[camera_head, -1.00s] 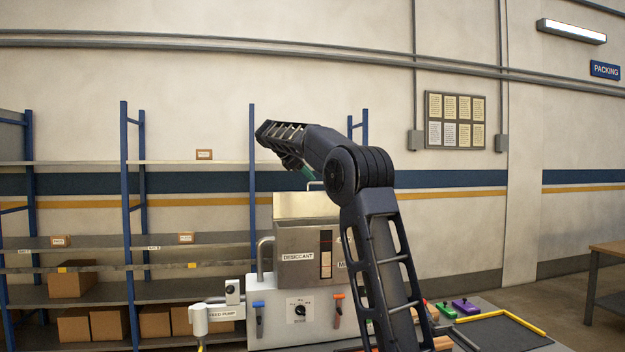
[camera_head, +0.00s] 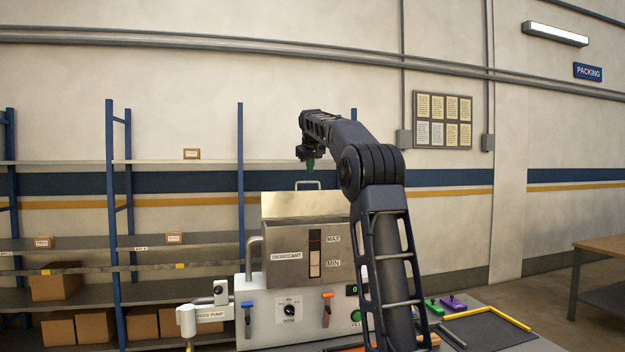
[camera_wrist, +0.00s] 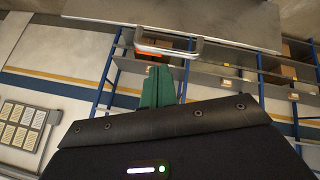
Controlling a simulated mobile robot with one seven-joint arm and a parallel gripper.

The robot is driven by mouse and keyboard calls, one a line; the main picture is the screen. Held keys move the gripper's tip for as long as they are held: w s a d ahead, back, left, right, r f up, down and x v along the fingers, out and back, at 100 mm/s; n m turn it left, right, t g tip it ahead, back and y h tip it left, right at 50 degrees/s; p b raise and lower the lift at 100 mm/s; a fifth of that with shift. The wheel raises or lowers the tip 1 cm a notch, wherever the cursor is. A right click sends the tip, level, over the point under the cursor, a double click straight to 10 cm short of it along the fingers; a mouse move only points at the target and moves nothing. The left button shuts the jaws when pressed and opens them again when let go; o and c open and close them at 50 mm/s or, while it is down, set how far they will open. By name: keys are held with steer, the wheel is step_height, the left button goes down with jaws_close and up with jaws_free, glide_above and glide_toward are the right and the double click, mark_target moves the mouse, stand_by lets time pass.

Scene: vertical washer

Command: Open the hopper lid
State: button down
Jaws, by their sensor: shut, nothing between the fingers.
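The hopper (camera_head: 290,268) is a metal box labelled DESICCANT with a MAX/MIN sight window. Its lid (camera_head: 300,205) is a plain metal panel at the top, with a pale bar handle (camera_head: 308,182) at the far edge. I cannot tell for sure whether the lid lies closed. My gripper (camera_head: 310,165) hangs above the handle with its green fingers pointing down. In the wrist view, the green fingers (camera_wrist: 159,72) are together and empty. They appear close to the handle (camera_wrist: 170,44) at the edge of the lid (camera_wrist: 190,18); contact cannot be judged.
The hopper sits on a white machine with a dosing knob (camera_head: 290,310), an orange lever (camera_head: 327,300) and a blue lever (camera_head: 247,312). Blue shelving (camera_head: 115,230) with boxes stands behind. A yellow-edged tray (camera_head: 490,330) lies at right.

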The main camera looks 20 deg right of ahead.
steer(key=shift+w+d+f+m+t+y, duration=0.25)
steer(key=shift+w+d+f+m, duration=0.15)
steer(key=shift+w+f+m, duration=0.3)
steer(key=shift+w+d+f+m+t+y, duration=0.35)
steer(key=shift+w+f+m, duration=0.15)
steer(key=shift+w+f, duration=0.3)
steer(key=shift+w+d+f+m+t+y, duration=0.2)
steer(key=shift+w+d+f+m, duration=0.3)
steer(key=shift+f, duration=0.4)
steer(key=shift+a, duration=0.1)
